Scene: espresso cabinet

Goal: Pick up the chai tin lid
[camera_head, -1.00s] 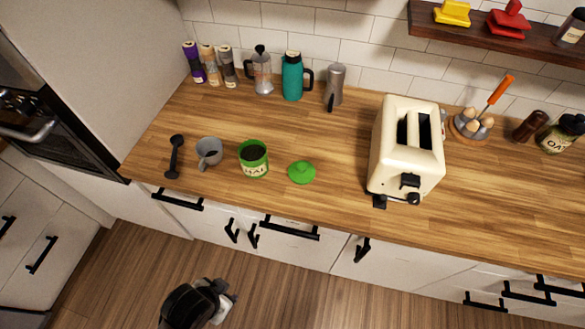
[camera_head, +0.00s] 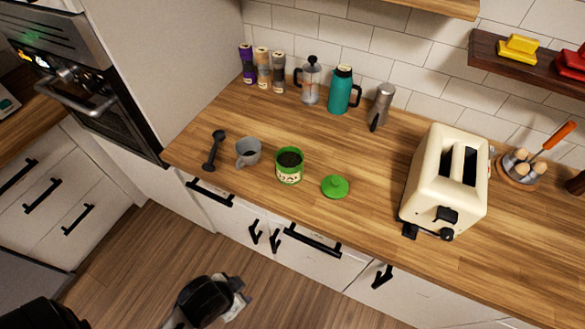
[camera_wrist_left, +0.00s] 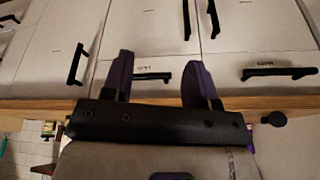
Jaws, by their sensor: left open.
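The green chai tin lid (camera_head: 335,187) lies on the wooden counter in the head view, knob upward, between the tin and the toaster. The open green tin (camera_head: 289,167), dark inside, stands just left of it. My left gripper (camera_wrist_left: 158,74) shows in the left wrist view with two purple fingers wide apart and nothing between them. It is in front of white cabinet fronts near the counter edge, apart from the lid. The lid is not visible in the left wrist view. My right gripper cannot be made out in these frames.
A cream toaster (camera_head: 448,184) stands right of the lid. A teal flask (camera_head: 341,92), French press (camera_head: 311,82) and grey bottle (camera_head: 380,106) stand behind. Counter around the lid is clear.

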